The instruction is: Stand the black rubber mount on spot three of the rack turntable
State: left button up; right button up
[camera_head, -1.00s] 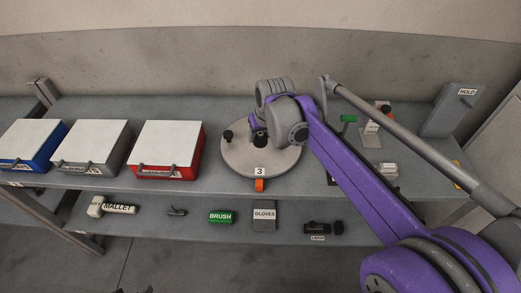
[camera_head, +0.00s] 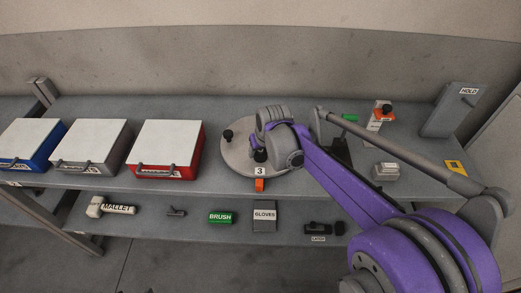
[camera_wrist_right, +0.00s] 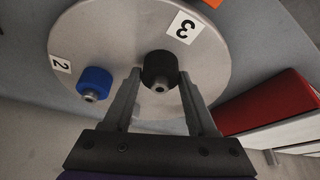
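The black rubber mount (camera_wrist_right: 160,68) is between the fingertips of my right gripper (camera_wrist_right: 160,80), with its metal stud toward the wrist camera. The fingers lie close along both its sides and look shut on it. It is at the rack turntable (camera_wrist_right: 105,40), beside the label for spot three (camera_wrist_right: 182,27). Whether its base touches the plate is hard to tell. In the head view the mount (camera_head: 260,156) shows just behind the label, below my right gripper (camera_head: 261,142). A blue mount (camera_wrist_right: 94,82) stands by the label for spot two. My left gripper is out of view.
A dark knob-like part (camera_head: 228,135) stands on the turntable's left side. A red box (camera_head: 166,148) is close to its left, with grey and blue boxes beyond. An orange marker (camera_head: 259,185) sits at the front edge. A hold stand (camera_head: 455,110) is at far right.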

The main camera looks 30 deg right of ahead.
jog(key=shift+o, duration=1.4)
jog(key=shift+r, duration=0.15)
jog(key=shift+s+r, duration=0.1)
jog(key=shift+r, duration=0.2)
jog(key=d+p+v, duration=0.1)
jog(key=v, duration=1)
jog(key=s+a+f+n, duration=0.1)
jog(key=s+a+f, duration=0.4)
jog(key=s, duration=0.4)
jog(key=s+a+f, duration=0.5)
jog(key=s+f, duration=0.2)
jog(key=s, duration=0.1)
jog(key=shift+s+a+f+n+t+y, duration=0.3)
jog(key=shift+s+a+f+n+t, duration=0.05)
jog(key=shift+s+n+t, duration=0.05)
